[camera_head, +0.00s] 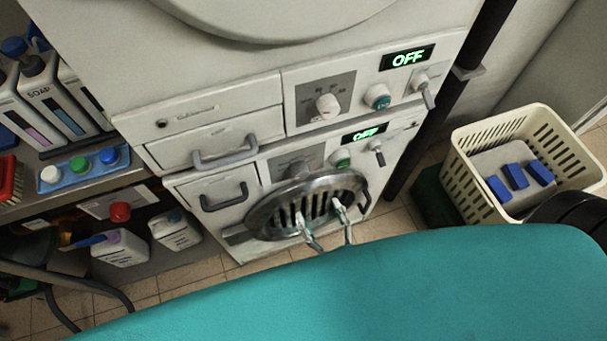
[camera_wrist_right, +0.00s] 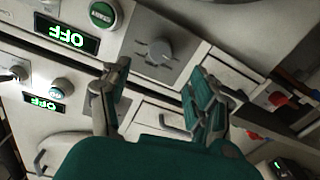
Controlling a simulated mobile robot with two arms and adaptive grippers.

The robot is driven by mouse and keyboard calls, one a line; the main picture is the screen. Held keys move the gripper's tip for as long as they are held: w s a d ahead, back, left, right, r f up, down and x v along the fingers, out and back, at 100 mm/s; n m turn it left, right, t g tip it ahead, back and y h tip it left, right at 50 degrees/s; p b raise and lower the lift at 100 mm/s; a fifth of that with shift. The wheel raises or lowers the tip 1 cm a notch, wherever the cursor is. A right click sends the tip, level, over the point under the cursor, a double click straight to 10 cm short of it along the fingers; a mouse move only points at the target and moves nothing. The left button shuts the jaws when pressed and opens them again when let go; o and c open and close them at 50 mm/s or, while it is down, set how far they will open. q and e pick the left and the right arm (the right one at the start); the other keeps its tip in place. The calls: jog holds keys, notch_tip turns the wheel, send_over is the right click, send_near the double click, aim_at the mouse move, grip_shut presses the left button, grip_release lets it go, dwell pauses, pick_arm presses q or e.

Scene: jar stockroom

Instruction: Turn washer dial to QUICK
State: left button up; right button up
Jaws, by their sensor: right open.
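Two white appliances are stacked in the head view. The upper one has a white dial (camera_head: 327,105) on a grey panel, with a green button and an OFF display (camera_head: 407,58). The lower one has a similar grey panel (camera_head: 293,160) and a lit display (camera_head: 363,134). Its dial is hard to make out there, but a grey dial (camera_wrist_right: 158,50) shows clearly in the wrist view. That dial's setting is not readable. My right gripper (camera_head: 317,205) is open and empty in front of the lower round door. In the wrist view its fingertips (camera_wrist_right: 160,75) are apart, below the dial in the picture. My left gripper is out of view.
Drawers with grey handles (camera_head: 225,155) lie left of the panels. Small levers (camera_head: 424,85) stick out at the right. A shelf with soap bottles (camera_head: 50,100) stands left. A cream basket (camera_head: 475,190) with blue blocks is on the right. The round door (camera_head: 250,222) has a metal rim.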

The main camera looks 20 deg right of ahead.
aim_at(302, 177)
jog(key=w, duration=0.9)
jog(key=shift+w+a+p, duration=0.25)
jog(key=shift+a+p, duration=0.1)
jog(key=shift+a, duration=0.05)
jog(key=shift+c, duration=0.4)
jog(key=c, duration=1.1)
